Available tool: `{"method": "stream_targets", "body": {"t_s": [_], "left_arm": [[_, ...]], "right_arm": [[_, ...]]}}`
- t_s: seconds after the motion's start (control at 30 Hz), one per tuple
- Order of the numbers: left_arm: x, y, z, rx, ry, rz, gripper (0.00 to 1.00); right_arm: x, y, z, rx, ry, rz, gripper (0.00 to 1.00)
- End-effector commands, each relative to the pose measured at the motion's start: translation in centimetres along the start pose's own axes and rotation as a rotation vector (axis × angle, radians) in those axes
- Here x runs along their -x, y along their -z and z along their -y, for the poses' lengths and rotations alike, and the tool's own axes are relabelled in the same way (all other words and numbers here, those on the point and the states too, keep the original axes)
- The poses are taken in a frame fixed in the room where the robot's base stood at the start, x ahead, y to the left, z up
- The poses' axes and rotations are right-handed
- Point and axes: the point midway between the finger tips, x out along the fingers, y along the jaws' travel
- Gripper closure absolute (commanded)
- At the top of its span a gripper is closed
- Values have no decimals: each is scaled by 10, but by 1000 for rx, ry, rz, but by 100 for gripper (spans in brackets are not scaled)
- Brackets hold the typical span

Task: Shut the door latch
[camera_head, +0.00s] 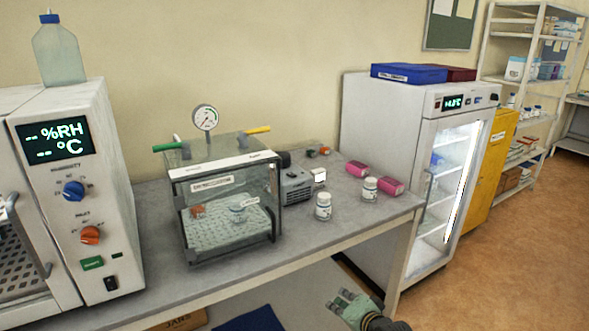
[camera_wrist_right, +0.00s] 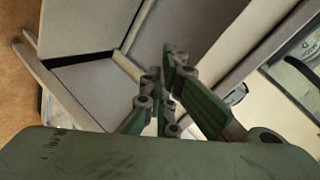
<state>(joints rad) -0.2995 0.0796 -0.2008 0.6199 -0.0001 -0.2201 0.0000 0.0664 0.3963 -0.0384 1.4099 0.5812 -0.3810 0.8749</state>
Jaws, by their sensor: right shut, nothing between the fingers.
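A clear-walled chamber (camera_head: 228,205) with a gauge on top stands on the grey bench, its labelled front closed or nearly so. I cannot make out a latch on it at this size. A small jar (camera_head: 238,214) and a red item (camera_head: 197,211) are inside. My right gripper (camera_head: 342,299) is low in front of the bench edge, below and to the right of the chamber, apart from it. In the right wrist view its green fingers (camera_wrist_right: 164,76) are together and empty. A small dark rounded part (camera_wrist_right: 236,95) shows beyond them; I cannot tell what it is. My left gripper is out of view.
A humidity cabinet (camera_head: 82,195) with a bottle (camera_head: 59,50) on top stands at left. Two white jars (camera_head: 323,206) (camera_head: 369,190), pink items (camera_head: 357,169) and a pump (camera_head: 297,187) are right of the chamber. A glass-door fridge (camera_head: 400,150) stands beyond the bench (camera_head: 300,243).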

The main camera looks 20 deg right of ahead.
Motion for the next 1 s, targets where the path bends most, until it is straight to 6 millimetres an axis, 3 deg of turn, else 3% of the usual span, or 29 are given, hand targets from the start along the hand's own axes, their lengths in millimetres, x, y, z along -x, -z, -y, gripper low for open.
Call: {"method": "stream_targets", "body": {"t_s": [0.03,0.2,0.3,0.4,0.5,0.6,1.0], "left_arm": [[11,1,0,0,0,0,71],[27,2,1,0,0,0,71],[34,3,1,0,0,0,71],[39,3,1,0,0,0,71],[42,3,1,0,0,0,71],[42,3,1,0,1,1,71],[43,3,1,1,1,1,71]], "right_arm": [[9,28,46,-49,64,-20,100],[46,90,170,-230,263,-31,100],[71,113,227,-309,360,-16,100],[92,128,267,-365,430,4,100],[107,136,292,-399,474,21,100],[114,138,303,-415,494,30,100],[113,140,305,-419,498,31,100]]}}
